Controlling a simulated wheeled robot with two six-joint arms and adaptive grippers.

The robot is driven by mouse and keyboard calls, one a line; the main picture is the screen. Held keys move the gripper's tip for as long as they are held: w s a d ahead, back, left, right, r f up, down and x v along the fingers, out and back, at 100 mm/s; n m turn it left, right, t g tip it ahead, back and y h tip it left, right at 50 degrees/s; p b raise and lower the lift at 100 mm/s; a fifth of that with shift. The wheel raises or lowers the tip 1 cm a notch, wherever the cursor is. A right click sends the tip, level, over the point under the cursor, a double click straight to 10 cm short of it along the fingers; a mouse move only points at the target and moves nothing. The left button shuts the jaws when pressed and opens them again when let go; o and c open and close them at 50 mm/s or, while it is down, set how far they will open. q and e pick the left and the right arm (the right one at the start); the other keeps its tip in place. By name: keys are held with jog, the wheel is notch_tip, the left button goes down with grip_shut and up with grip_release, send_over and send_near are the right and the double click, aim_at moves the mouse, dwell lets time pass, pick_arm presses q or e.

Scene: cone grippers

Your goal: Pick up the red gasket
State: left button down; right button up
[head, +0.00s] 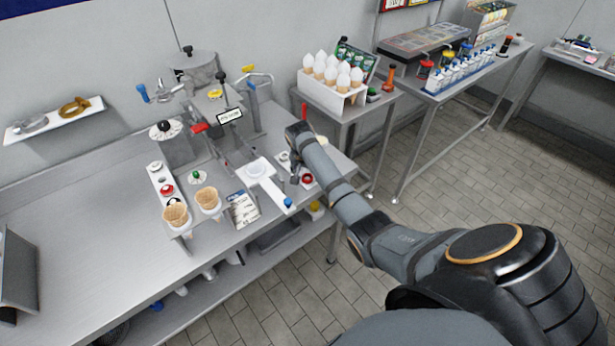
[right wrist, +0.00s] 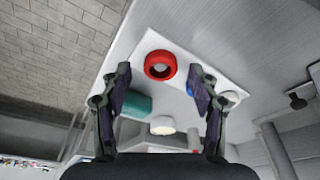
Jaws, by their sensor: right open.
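The red gasket (right wrist: 160,65) is a thick red ring. It lies flat on a white mat (right wrist: 205,68) in the right wrist view. In the head view the red gasket (head: 308,179) shows small, just right of my right gripper (head: 294,178). In the right wrist view my right gripper (right wrist: 160,88) is open and empty. Its two fingers stand apart to either side of the ring's line, with the ring ahead of the tips and apart from them. My left gripper is in neither view.
A teal block (right wrist: 138,106) and a white round piece (right wrist: 162,126) sit close to the fingers. A white paddle with a blue tip (head: 265,180) lies left of the gripper. Waffle cones (head: 207,199) stand farther left.

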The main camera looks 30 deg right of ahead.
jog(key=shift+w+d+f, duration=0.1)
jog(key=shift+w+f, duration=0.05)
jog(key=shift+f, duration=0.3)
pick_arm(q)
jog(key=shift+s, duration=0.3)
pick_arm(e)
jog(key=c, duration=0.9)
jog(key=shift+o, duration=0.2)
jog(key=shift+r, duration=0.1)
